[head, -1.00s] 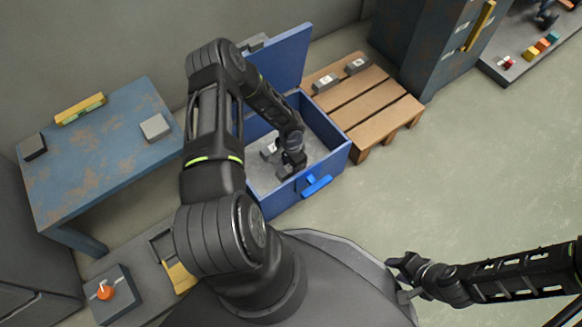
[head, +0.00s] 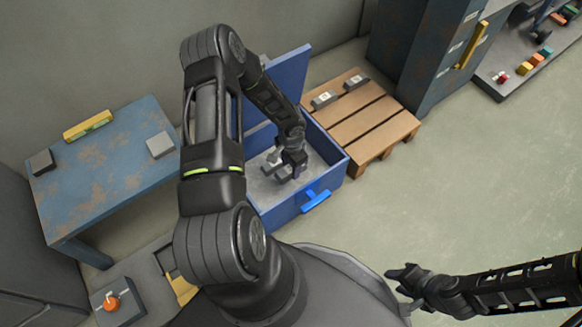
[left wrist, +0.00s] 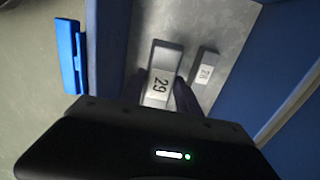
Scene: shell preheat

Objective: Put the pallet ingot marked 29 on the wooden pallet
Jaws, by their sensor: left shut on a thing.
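The ingot marked 29 (left wrist: 160,85) is a grey block with a white label, seen between the fingers in the left wrist view. My left gripper (head: 288,168) is shut on it inside the open blue chest (head: 330,168). In the head view the gripper and arm partly hide the ingot. A smaller-looking grey ingot with a label (left wrist: 206,68), its number hard to read, lies beside it on the chest's grey floor. The wooden pallet (head: 372,138) stands right of the chest. My right gripper (head: 402,280) is off to the lower right, away from these things; its jaws are unclear.
Two labelled ingots (head: 324,99) (head: 355,82) sit along the pallet's back edge; its front slats are bare. The chest's raised lid (head: 290,75) stands behind it. A blue table (head: 105,165) is at left, a cabinet (head: 425,50) behind the pallet.

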